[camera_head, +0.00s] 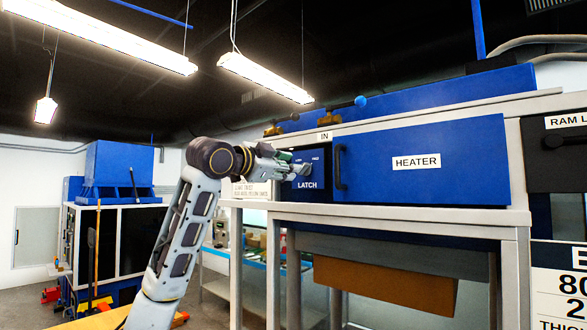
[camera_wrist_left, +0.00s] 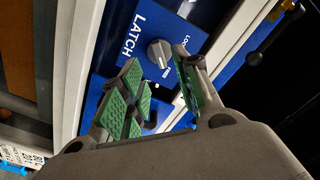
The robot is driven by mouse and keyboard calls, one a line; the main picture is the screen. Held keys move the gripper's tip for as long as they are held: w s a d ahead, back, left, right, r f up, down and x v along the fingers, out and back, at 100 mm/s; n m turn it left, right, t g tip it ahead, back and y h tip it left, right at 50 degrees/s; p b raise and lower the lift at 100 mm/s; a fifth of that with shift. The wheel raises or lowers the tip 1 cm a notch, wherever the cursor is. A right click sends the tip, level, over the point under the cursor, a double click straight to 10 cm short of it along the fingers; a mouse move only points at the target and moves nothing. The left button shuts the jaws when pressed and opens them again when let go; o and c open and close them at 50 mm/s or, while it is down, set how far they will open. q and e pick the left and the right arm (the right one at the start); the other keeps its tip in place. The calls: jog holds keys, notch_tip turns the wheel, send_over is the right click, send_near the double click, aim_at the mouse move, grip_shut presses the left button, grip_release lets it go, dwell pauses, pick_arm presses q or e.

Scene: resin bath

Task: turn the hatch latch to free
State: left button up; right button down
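The hatch latch is a grey knob (camera_wrist_left: 160,53) on a blue panel marked LATCH (camera_head: 308,185), left of the heater hatch. In the head view the knob (camera_head: 306,169) shows small at the gripper's tip, with two small labels above it. One label in the wrist view seems to begin with LO; which mark the knob points at I cannot tell. My left gripper (camera_head: 287,168) reaches the panel from the left. In the left wrist view its green-padded fingers (camera_wrist_left: 160,82) are apart and empty, with the knob just beyond the tips. My right gripper is not in view.
The blue heater hatch (camera_head: 460,155) with a dark upright handle (camera_head: 340,167) is right of the latch. A brown box (camera_head: 385,285) is under the cabinet.

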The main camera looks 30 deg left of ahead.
pick_arm(q)
jog(key=s, duration=0.6)
jog(key=shift+a, duration=0.25)
dwell(0.5)
